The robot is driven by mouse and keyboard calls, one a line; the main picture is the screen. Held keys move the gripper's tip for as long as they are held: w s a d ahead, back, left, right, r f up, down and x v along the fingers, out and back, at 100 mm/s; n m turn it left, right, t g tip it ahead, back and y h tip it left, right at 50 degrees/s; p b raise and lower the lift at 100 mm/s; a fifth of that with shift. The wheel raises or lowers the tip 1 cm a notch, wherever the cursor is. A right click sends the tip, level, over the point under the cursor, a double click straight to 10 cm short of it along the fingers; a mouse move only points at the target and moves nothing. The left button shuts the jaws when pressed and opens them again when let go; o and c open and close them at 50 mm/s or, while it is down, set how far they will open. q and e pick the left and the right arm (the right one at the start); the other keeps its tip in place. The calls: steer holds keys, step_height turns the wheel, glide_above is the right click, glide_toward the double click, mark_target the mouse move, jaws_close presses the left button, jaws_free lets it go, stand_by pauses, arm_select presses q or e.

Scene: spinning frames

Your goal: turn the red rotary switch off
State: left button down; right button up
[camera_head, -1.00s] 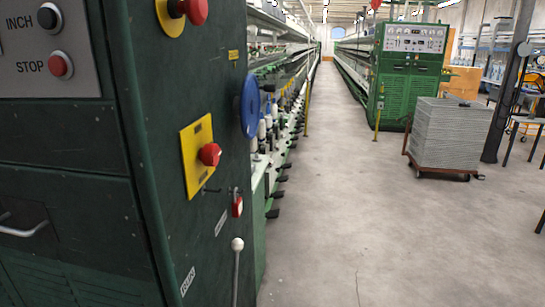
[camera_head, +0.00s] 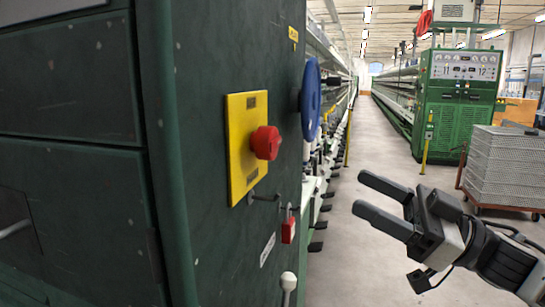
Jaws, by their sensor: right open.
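The red rotary switch (camera_head: 265,142) sticks out from a yellow plate (camera_head: 244,160) on the side of the dark green machine cabinet (camera_head: 205,60). Which position it is set to cannot be told. My right gripper (camera_head: 370,194) comes in from the lower right. It is open and empty, with its two dark fingers pointing left toward the cabinet side. It is to the right of the switch and lower in the picture, apart from it. My left gripper is not in view.
A blue handwheel (camera_head: 311,98) sits beside the switch plate. A red padlock (camera_head: 289,229) hangs below it, and a white-knobbed lever (camera_head: 289,282) stands lower. A cart with stacked grey crates (camera_head: 499,165) stands at right. The concrete aisle (camera_head: 350,250) is open.

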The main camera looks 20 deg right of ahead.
mark_target(275, 147)
steer(key=p+x, duration=0.5)
steer(key=x, duration=0.8)
steer(key=shift+w+a+r, duration=0.1)
steer(key=shift+a+r, duration=0.15)
steer(key=shift+r, duration=0.1)
steer(key=shift+w+a, duration=0.35)
steer(key=shift+a, duration=0.15)
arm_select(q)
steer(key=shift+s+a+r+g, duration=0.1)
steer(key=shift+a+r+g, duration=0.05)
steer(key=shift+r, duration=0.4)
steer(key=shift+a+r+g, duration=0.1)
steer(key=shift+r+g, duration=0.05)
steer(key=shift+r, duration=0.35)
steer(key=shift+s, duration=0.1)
arm_select(e)
steer(key=c, duration=1)
